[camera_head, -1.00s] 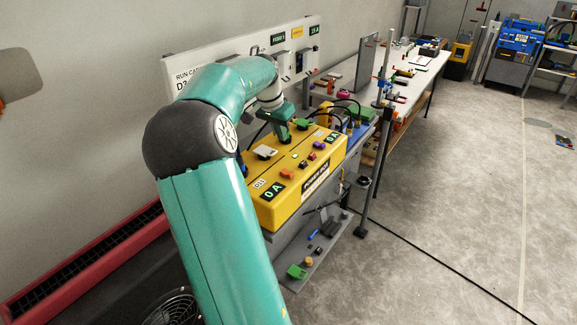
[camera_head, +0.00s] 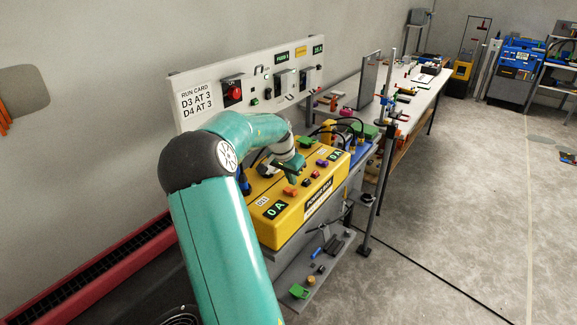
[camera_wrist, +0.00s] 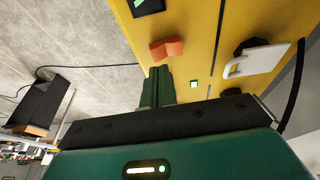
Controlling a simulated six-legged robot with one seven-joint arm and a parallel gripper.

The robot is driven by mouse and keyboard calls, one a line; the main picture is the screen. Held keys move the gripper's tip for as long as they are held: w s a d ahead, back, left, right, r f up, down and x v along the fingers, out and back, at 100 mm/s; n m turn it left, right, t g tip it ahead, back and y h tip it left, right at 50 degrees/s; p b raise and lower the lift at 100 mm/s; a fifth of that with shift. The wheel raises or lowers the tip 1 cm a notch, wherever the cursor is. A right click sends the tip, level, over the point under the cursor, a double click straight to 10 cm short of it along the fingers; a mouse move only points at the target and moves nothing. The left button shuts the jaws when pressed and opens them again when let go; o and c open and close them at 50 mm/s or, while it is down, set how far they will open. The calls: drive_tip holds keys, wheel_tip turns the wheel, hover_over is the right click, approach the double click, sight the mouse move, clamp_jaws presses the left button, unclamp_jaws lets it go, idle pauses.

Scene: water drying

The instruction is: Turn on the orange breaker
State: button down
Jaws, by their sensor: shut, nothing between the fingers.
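The orange breaker (camera_head: 290,192) is a small rocker on top of the yellow power box (camera_head: 285,232), near its near "0 A" display (camera_head: 276,209). In the wrist view the orange breaker (camera_wrist: 167,47) shows two angled faces, just beyond my fingertips. My gripper (camera_head: 296,178) is over the box top, close to the breaker. In the wrist view my gripper (camera_wrist: 157,72) has its green fingers together with nothing between them. A small gap seems to separate fingertips and breaker; contact cannot be told. A small lit green indicator (camera_wrist: 194,84) is beside the fingers.
A white lever (camera_wrist: 258,60) stands on the box top. A purple knob (camera_head: 322,163) and a second display (camera_head: 335,156) are at the box's far end. The wall panel (camera_head: 205,118) stands behind my arm. A metal post (camera_head: 377,185) rises at the right.

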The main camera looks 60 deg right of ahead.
sight(290, 190)
drive_tip(key=shift+s+f, duration=0.1)
drive_tip(key=shift+f, duration=1.05)
drive_tip(key=shift+s+f+t, duration=0.15)
drive_tip(key=shift+f+t, duration=0.1)
drive_tip(key=shift+t, duration=0.05)
drive_tip(key=shift+w+d+r, duration=0.1)
drive_tip(key=shift+w+r, duration=0.15)
drive_tip(key=shift+w, duration=0.55)
drive_tip(key=shift+r, duration=0.1)
